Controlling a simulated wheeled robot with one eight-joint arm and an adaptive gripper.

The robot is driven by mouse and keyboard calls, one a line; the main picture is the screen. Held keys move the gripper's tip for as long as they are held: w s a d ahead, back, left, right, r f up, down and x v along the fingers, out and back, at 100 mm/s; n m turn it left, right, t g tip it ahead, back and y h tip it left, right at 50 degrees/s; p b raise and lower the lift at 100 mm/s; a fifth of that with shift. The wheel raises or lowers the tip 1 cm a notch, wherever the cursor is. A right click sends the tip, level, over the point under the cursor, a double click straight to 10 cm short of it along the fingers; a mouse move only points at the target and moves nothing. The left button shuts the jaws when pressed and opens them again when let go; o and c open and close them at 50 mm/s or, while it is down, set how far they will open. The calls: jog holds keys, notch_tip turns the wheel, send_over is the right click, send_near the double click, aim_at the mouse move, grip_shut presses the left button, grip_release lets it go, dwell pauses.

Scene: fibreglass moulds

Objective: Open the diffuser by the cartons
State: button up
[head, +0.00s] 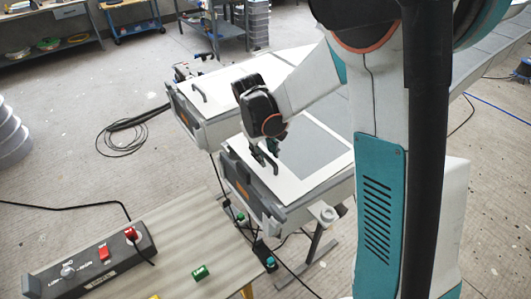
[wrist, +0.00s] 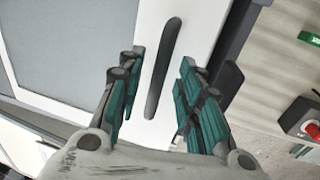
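A box-like unit with a flat lid (head: 313,148), a grey panel in a white border, stands mid-picture in the head view; its lid looks shut. I cannot tell from a label that it is the diffuser. Its dark bar handle (wrist: 163,65) shows on the white border in the wrist view. My gripper (wrist: 160,60) is open, with one finger on each side of the handle and visible gaps to both. In the head view my gripper (head: 262,157) is low over the lid's front edge and partly hides the handle. I see no clear cartons.
A similar unit (head: 222,84) with its own handle (head: 198,93) stands just behind. A table (head: 180,235) at the front left bears a control box (head: 98,264) with red switches and a green block (head: 200,272). A cable coil (head: 122,142) lies on the floor.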

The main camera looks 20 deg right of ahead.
grip_shut()
jog(key=w+d, duration=0.3)
jog(key=d, duration=0.7)
jog(key=w+d, duration=0.3)
jog(key=d, duration=0.7)
jog(key=w+d+b, duration=0.1)
jog(key=w+d, duration=0.2)
jog(key=d, duration=0.7)
jog(key=shift+w+d, duration=0.1)
jog(key=shift+w, duration=0.3)
grip_release()
notch_tip(320, 180, up, 12)
jog(key=a, duration=0.2)
jog(key=shift+s+a, duration=0.15)
jog(key=shift+s, duration=0.25)
jog(key=shift+f, duration=0.1)
